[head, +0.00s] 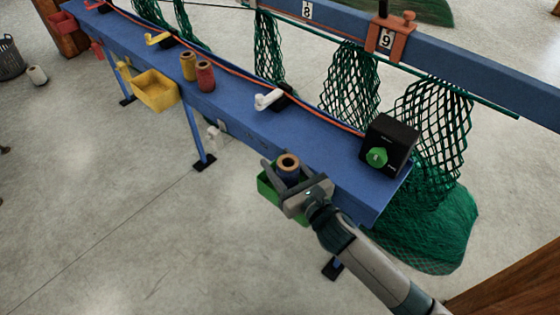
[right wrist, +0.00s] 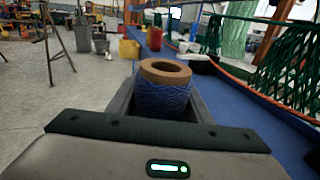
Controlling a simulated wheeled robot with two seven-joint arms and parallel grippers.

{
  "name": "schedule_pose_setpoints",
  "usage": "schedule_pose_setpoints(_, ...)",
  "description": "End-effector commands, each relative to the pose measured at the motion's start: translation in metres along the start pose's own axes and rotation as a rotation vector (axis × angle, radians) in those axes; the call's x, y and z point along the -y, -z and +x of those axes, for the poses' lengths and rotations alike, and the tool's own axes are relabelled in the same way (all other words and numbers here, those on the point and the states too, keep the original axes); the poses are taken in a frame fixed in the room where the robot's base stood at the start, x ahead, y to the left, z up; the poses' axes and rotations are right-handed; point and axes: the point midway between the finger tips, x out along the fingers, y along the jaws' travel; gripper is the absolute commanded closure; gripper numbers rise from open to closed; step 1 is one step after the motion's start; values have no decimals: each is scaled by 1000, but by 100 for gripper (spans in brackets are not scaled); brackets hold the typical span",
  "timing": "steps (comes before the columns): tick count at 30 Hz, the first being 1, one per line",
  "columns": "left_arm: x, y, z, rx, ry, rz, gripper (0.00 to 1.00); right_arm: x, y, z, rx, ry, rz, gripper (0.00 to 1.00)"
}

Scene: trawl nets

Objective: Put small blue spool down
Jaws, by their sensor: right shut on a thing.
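The small blue spool (head: 288,169) has a tan core and blue twine. It is upright between the fingers of my right gripper (head: 284,176), which is shut on it. In the head view it is at the front edge of the blue bench (head: 325,147), over or beside a green bin (head: 266,188). I cannot tell whether its base touches anything. In the right wrist view the spool (right wrist: 165,88) fills the space between the fingers, and its lower end is hidden by the gripper. My left gripper is not in view.
A yellow bin (head: 155,91) hangs in front. Green nets (head: 350,80) hang behind. Bare bench lies between hook and box.

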Motion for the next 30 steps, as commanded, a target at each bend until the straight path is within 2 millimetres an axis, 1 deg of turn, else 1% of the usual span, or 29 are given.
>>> schedule_pose_setpoints(6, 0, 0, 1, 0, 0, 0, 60, 0, 2, 0, 1, 0, -1, 79)
schedule_pose_setpoints(7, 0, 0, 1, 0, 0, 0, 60, 0, 2, 0, 0, 0, -1, 47)
schedule_pose_setpoints(8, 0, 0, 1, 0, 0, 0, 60, 0, 2, 0, 0, 0, -1, 40)
schedule_pose_setpoints(9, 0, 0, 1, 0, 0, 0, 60, 0, 2, 0, 0, 0, -1, 36)
schedule_pose_setpoints(19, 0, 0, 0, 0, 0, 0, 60, 0, 1, 0, 0, 0, 0, 36)
schedule_pose_setpoints(23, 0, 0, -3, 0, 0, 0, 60, 0, -5, 0, 0, 0, 1, 36)
schedule_pose_setpoints(25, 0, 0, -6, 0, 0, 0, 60, 0, -12, 0, 0, 0, 0, 36)
schedule_pose_setpoints(27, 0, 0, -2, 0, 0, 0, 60, 0, -8, -9, -2, 0, -1, 36)
schedule_pose_setpoints(30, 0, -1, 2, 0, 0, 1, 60, 0, -7, -24, -2, 0, -2, 36)
